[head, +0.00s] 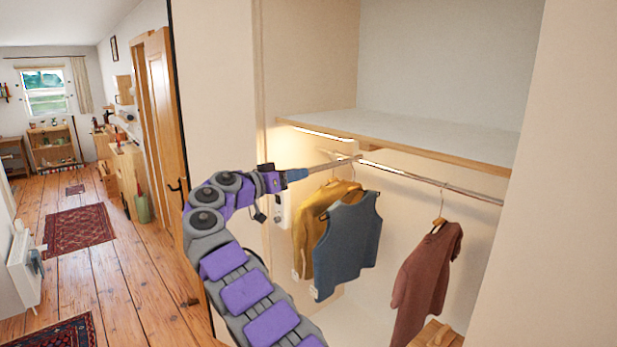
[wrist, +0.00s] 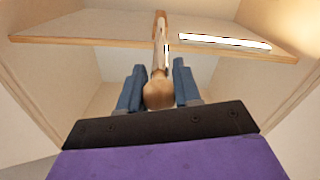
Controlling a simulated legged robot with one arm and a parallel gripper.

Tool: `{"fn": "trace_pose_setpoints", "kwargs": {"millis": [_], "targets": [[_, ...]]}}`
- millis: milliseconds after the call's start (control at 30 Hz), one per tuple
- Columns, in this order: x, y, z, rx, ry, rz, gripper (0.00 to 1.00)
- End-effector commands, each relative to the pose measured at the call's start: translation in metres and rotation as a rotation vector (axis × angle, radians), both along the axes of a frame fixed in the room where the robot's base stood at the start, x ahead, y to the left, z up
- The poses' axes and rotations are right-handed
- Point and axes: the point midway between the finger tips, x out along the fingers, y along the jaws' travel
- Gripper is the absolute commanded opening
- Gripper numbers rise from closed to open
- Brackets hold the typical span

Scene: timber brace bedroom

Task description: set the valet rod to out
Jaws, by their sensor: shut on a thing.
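The valet rod (head: 330,164) is a thin rod that sticks out from under the closet shelf toward me, at the middle of the head view. In the wrist view its rounded wooden end knob (wrist: 159,95) sits between my blue fingers, and the shaft runs away toward the shelf. My gripper (head: 299,174) is shut on the rod's front end. The fingers also show in the wrist view (wrist: 158,78), one on each side of the knob.
A closet shelf (head: 430,143) with a light strip (head: 322,133) is above. A hanging rail (head: 440,182) carries a mustard garment (head: 312,220), a blue vest (head: 347,245) and a rust-coloured shirt (head: 427,267). A wooden door (head: 163,125) stands left; floor beyond is mostly clear.

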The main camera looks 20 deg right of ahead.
Motion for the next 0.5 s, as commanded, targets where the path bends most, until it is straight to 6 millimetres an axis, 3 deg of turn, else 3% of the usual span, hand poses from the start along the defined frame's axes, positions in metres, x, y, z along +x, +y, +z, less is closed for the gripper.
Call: {"fn": "trace_pose_setpoints", "kwargs": {"millis": [100,267,500], "targets": [[-0.002,0.016,0.0,-0.002,-0.003,0.019,0.0],[-0.007,0.022,0.002,0.004,-0.005,0.02,0.0],[-0.014,0.046,0.002,-0.003,-0.003,0.014,0.0]]}}
